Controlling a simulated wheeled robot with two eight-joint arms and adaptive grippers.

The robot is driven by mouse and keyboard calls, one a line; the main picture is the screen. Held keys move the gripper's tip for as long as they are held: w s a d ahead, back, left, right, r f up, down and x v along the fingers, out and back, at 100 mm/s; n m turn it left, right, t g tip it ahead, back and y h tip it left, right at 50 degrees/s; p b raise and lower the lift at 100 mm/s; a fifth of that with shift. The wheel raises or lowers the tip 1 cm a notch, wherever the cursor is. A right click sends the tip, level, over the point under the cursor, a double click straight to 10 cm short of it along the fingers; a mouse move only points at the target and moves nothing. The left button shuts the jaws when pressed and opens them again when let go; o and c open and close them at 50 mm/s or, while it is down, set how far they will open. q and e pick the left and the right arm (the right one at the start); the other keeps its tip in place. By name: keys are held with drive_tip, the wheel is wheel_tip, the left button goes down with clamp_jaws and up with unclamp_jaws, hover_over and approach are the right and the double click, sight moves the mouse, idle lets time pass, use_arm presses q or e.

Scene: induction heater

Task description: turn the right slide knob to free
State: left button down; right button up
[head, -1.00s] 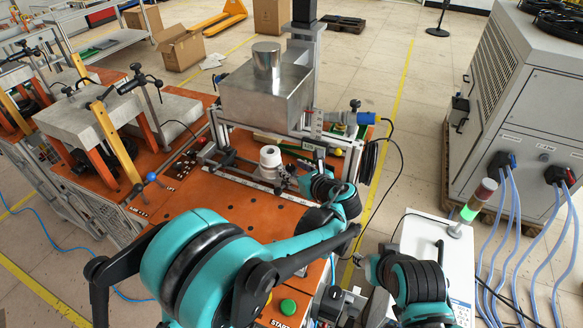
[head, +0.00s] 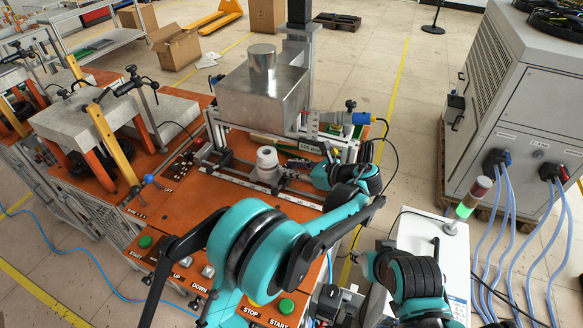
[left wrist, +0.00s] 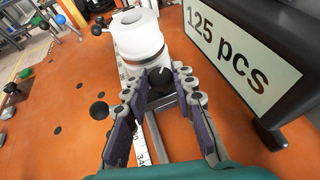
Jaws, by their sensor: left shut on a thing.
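The knob (left wrist: 160,77) is small, round and black with a white mark, at the near end of the slide in the left wrist view, just in front of a white cylinder (left wrist: 140,38). My left gripper (left wrist: 161,90) has its fingers on both sides of it and is shut on it. In the head view the left gripper (head: 312,177) reaches in at the right of the white cylinder (head: 267,162); the knob is hidden there. My right gripper (head: 364,262) is at the lower right, away from the slide; its fingers are unclear.
A display reading 125 pcs (left wrist: 240,50) stands close right of the left gripper. A metal box (head: 262,100) is behind the slide. Start and stop buttons (head: 286,306) are at the near panel edge. The orange tabletop (head: 190,205) left of the arm is mostly clear.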

use_arm(q)
drive_tip(key=c, duration=1.3)
unclamp_jaws()
drive_tip(key=shift+o, duration=0.2)
drive_tip(key=v, duration=0.7)
drive_tip(key=shift+s+r, duration=0.1)
drive_tip(key=shift+s, duration=0.05)
